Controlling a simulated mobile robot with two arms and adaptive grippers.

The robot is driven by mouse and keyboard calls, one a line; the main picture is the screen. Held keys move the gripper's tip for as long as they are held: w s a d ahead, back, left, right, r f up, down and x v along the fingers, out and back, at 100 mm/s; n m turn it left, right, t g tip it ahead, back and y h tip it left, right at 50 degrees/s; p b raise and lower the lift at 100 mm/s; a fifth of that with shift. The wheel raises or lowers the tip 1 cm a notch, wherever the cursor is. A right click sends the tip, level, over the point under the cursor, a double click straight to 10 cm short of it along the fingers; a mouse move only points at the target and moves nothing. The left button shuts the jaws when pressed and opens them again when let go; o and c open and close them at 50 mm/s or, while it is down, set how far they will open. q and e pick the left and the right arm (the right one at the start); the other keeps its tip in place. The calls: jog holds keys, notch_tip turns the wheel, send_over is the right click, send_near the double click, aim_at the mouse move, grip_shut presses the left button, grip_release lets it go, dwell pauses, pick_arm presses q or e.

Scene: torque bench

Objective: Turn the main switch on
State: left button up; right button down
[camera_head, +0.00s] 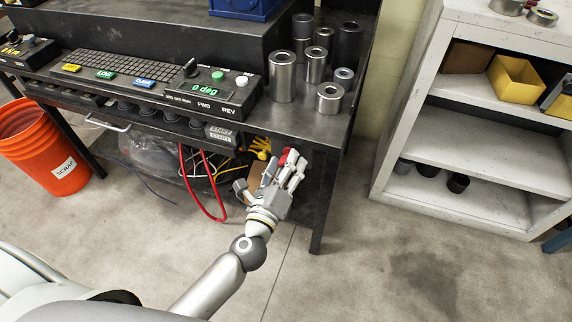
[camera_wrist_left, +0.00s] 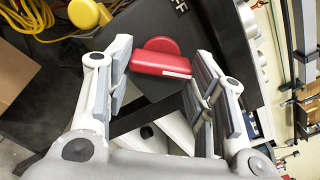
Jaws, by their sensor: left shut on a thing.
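The main switch is a red rotary handle (camera_wrist_left: 160,62) with a white mark, on a dark plate in the left wrist view. In the head view a little of its red (camera_head: 285,156) shows at the bench's right front, mostly hidden by my fingers. My left gripper (camera_head: 286,168) is at the switch. In the left wrist view its fingers (camera_wrist_left: 163,82) stand on either side of the handle and are shut on it. The handle lies crosswise between the fingers. My right gripper is not in view.
The bench holds a control panel (camera_head: 208,90), a keyboard (camera_head: 125,68) and several metal cylinders (camera_head: 283,78). Red and yellow cables (camera_head: 204,185) hang below it. An orange scrap bucket (camera_head: 40,148) stands left, and a grey shelf unit (camera_head: 478,125) right. Floor between bench and shelf is clear.

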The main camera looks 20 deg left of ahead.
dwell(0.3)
pick_arm(q)
jog(key=o, duration=1)
jog(key=s, duration=1.2)
jog(key=shift+a, duration=0.2)
